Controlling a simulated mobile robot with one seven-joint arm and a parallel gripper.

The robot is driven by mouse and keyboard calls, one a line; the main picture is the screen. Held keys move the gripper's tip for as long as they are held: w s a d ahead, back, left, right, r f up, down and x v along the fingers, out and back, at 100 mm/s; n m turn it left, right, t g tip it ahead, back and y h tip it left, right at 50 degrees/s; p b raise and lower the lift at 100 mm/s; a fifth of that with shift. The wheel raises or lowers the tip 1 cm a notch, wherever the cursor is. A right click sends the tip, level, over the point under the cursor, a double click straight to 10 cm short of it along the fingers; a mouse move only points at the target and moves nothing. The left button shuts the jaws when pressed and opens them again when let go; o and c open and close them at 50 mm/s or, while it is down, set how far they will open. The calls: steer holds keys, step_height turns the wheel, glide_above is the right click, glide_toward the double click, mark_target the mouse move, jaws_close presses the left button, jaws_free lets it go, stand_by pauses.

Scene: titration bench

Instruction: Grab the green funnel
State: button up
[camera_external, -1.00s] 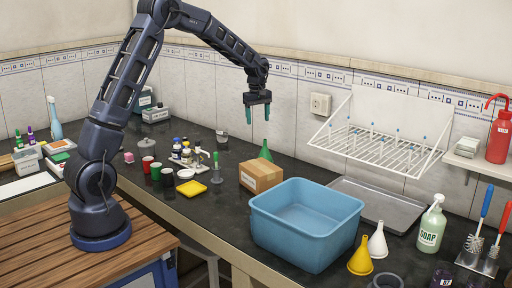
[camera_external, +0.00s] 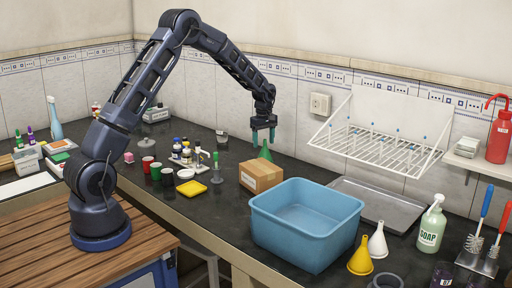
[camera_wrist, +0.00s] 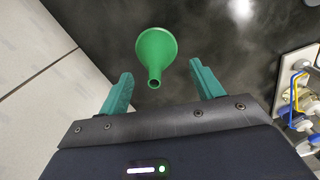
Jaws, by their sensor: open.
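The green funnel (camera_external: 265,153) stands spout up on the dark bench, behind the cardboard box, which hides its lower part in the external view. In the wrist view the green funnel (camera_wrist: 156,50) shows whole, its spout pointing toward the camera. My gripper (camera_external: 263,137) is open and empty, pointing down just above the funnel. In the wrist view its two teal fingers (camera_wrist: 163,80) are spread apart, with the funnel ahead of and between them, the spout end close to the gap. I cannot tell whether a finger touches it.
The cardboard box (camera_external: 261,176) stands directly in front of the funnel. A blue basin (camera_external: 306,240) is to the right. A tiled wall (camera_external: 285,115) is close behind. A stand with small bottles (camera_external: 187,153) is to the left. Yellow (camera_external: 361,256) and white (camera_external: 377,241) funnels stand at the front right.

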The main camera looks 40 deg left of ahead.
mark_target(265, 147)
steer(key=f, duration=0.4)
steer(key=shift+w+d+f, duration=0.1)
steer(key=shift+w+f, duration=0.2)
steer(key=shift+f, duration=0.1)
steer(key=c, duration=0.9)
